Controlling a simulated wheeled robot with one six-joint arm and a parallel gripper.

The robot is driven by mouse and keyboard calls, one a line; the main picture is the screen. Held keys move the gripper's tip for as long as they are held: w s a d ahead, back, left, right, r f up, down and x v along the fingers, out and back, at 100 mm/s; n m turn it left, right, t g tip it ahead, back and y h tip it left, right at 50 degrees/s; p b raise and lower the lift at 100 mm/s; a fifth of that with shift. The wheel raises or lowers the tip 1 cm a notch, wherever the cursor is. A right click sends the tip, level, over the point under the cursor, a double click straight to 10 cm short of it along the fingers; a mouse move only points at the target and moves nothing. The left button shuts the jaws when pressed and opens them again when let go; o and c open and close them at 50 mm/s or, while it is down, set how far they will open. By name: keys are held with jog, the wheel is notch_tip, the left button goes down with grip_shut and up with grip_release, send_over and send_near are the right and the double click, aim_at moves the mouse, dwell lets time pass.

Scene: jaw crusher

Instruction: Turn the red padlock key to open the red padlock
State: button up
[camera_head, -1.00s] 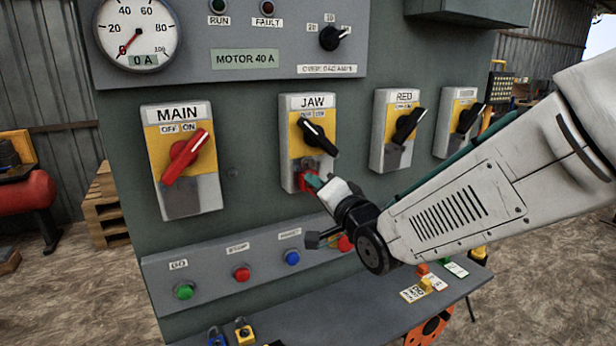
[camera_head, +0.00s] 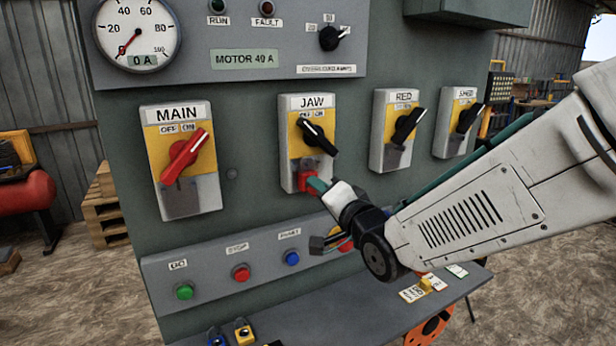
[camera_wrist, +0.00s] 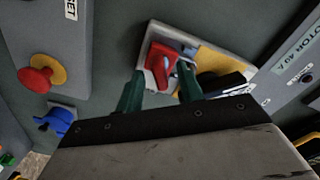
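The red padlock (camera_head: 308,182) hangs at the bottom of the JAW switch plate. In the wrist view the red padlock (camera_wrist: 160,62) shows between and beyond my fingertips, with a red piece reaching down near the right finger. I cannot tell the key apart from the padlock body. My gripper (camera_head: 320,187) is right at the padlock, and its arm comes in from the right. In the wrist view the two green fingers of my gripper (camera_wrist: 160,82) stand apart, with pale plate visible between them. Any contact with the red parts is unclear.
The black JAW handle (camera_head: 317,136) is just above the padlock. The panel with green, red and blue buttons (camera_head: 292,258) juts out below. The red MAIN handle (camera_head: 184,155) is to the left. The black RED switch handle (camera_head: 408,125) is to the right, above my arm.

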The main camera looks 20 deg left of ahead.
jog(key=v, duration=0.6)
jog(key=shift+s+d, duration=0.25)
jog(key=shift+d, duration=0.05)
dwell(0.5)
dwell(0.4)
jog(key=d+f+n+g+h, duration=0.3)
jog(key=f+h, duration=0.2)
jog(key=f, duration=0.4)
jog(key=s+d+f+n+g+h, duration=0.1)
jog(key=s+d+h, duration=0.1)
jog(key=d, duration=0.5)
jog(key=s+d+f+g+h, duration=0.2)
jog(key=d+h, duration=0.1)
jog(key=d, duration=0.3)
jog(key=s+d+r+m+g+h, duration=0.1)
jog(key=s+d+r, duration=0.3)
jog(key=s+d, duration=0.5)
jog(key=s+d+r+m+g+h, duration=0.1)
jog(key=s+d+r+g+h, duration=0.1)
jog(key=s+d, duration=0.8)
jog(key=d+r+g, duration=0.1)
jog(key=d, duration=0.5)
jog(key=shift+s+r+m+h, duration=0.3)
jog(key=shift+s+r, duration=0.05)
